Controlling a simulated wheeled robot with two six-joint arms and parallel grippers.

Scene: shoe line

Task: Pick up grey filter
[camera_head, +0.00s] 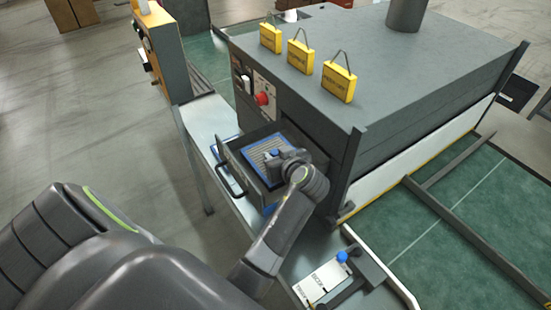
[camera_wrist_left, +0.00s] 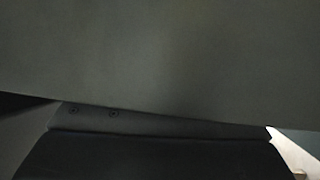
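A filter with a grey grid face and a blue frame (camera_head: 258,148) lies in the pulled-out drawer (camera_head: 226,160) of the grey machine. My left gripper (camera_head: 273,158) is at the right part of this filter, over the drawer, and covers some of it. I cannot tell whether its fingers touch the filter or whether they are open or shut. The left wrist view is filled by a plain dark grey surface (camera_wrist_left: 160,60) and shows no fingertips or filter. My right gripper is not in view.
The machine (camera_head: 390,75) stands behind the drawer, with a red knob (camera_head: 262,98) and several yellow tags (camera_head: 300,55) on it. Another blue-edged item (camera_head: 226,146) lies left of the drawer. A fixture with a blue knob (camera_head: 342,256) sits at the lower right.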

